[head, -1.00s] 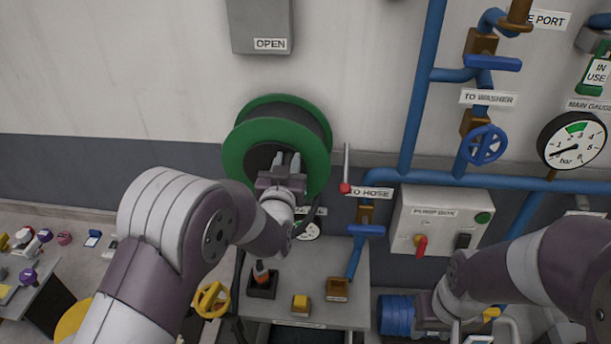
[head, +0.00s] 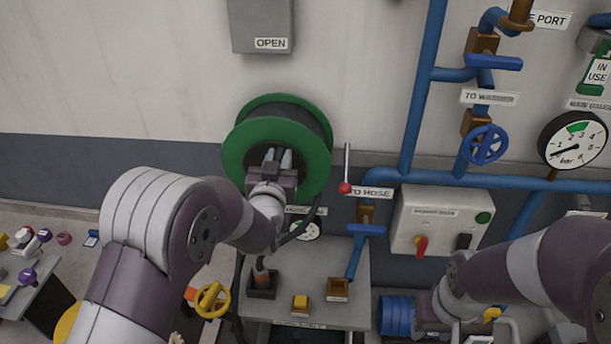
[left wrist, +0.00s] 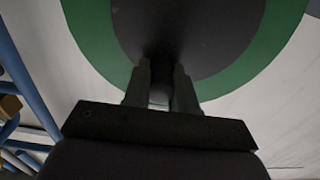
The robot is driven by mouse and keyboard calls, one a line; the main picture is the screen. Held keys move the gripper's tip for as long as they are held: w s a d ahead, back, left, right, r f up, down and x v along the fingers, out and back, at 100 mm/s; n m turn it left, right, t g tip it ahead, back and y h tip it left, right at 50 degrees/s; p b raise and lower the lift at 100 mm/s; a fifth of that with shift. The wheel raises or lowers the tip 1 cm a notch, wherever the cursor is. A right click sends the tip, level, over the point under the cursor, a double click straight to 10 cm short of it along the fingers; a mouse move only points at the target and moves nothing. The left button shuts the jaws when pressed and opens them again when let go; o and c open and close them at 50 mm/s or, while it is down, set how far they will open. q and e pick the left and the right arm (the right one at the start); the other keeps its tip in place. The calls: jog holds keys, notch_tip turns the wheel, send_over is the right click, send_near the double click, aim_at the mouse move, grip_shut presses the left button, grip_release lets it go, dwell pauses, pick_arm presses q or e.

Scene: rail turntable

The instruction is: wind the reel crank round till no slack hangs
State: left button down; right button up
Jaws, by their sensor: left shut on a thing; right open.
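The hose reel (head: 314,180) has green rims and a dark drum, and is mounted on the wall. My left gripper (head: 277,157) is at the reel's front face, shut on a small grey piece, apparently the crank handle (left wrist: 159,96), seen between the fingers in the left wrist view. The rest of the crank is hidden behind the gripper. A dark hose (head: 305,229) leaves the reel's lower right and curves down left behind my wrist towards the bench. My right gripper (head: 447,318) is low at the right, largely hidden by its own arm; nothing shows in it.
A red-knobbed lever (head: 345,187) stands close right of the reel. Blue pipes (head: 419,95), a pump box (head: 440,222) and a gauge (head: 572,140) are further right. Below is a grey bench (head: 318,262) with small blocks. A grey box (head: 260,22) hangs above; the wall left is clear.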

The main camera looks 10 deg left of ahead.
aim_at(262, 152)
pick_arm(q)
jog(key=shift+a+b, duration=0.3)
jog(key=shift+a, duration=0.65)
jog(key=shift+a+b, duration=0.45)
jog(key=shift+a, duration=0.3)
jog(key=shift+f, duration=0.1)
jog(key=shift+a+f+b, duration=0.3)
jog(key=shift+a+b, duration=0.1)
jog(key=shift+b, duration=0.2)
jog(key=shift+r, duration=0.1)
jog(key=shift+a, duration=0.1)
